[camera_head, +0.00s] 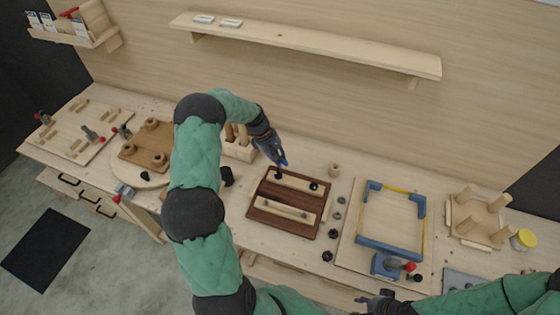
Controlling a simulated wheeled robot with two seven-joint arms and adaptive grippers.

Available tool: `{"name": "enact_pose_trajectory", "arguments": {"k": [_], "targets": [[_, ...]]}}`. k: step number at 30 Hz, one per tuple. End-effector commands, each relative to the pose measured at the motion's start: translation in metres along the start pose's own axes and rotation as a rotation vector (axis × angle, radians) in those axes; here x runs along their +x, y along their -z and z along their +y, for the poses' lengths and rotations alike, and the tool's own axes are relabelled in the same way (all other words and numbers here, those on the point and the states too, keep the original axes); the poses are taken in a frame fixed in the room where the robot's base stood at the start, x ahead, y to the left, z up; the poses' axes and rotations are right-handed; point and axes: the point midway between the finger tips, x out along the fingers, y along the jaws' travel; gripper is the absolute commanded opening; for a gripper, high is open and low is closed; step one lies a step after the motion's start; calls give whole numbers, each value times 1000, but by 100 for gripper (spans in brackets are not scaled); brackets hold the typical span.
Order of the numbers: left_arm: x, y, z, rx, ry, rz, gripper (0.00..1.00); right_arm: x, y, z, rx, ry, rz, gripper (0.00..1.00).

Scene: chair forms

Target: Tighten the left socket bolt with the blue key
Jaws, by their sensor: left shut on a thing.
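A dark brown board (254,213) with two pale wooden bars lies on the workbench in the middle of the head view. The far bar (297,182) has a dark bolt at each end, the left socket bolt (278,175) and the right bolt (314,186). My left gripper (280,158) is shut on the blue key (284,163), just above the left bolt. Whether the key's tip sits in the bolt is too small to tell. My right gripper (375,302) is at the bottom edge, partly cut off, and its fingers are unclear.
A blue clamp frame (422,215) lies right of the board, with black knobs and rings (334,233) between them. A wooden block with pegs (237,148) stands behind my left arm. A peg stand (480,220) and a yellow-lidded jar (524,239) are at far right.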

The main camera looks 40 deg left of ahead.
Motion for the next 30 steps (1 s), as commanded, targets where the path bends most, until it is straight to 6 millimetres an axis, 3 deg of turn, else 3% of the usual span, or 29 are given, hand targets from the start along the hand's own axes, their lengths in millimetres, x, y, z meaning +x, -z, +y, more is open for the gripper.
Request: {"name": "enact_pose_trajectory", "arguments": {"k": [13, 21, 30], "targets": [[-1, -1, 0, 44, 16, -9, 0, 1, 0, 0, 0, 0, 0, 40], [-2, -1, 0, -130, -55, 28, 0, -5, 0, -2, 0, 0, 0, 40], [-12, -6, 3, -139, -58, 29, 0, -13, 0, -5, 0, 0, 0, 40]]}}
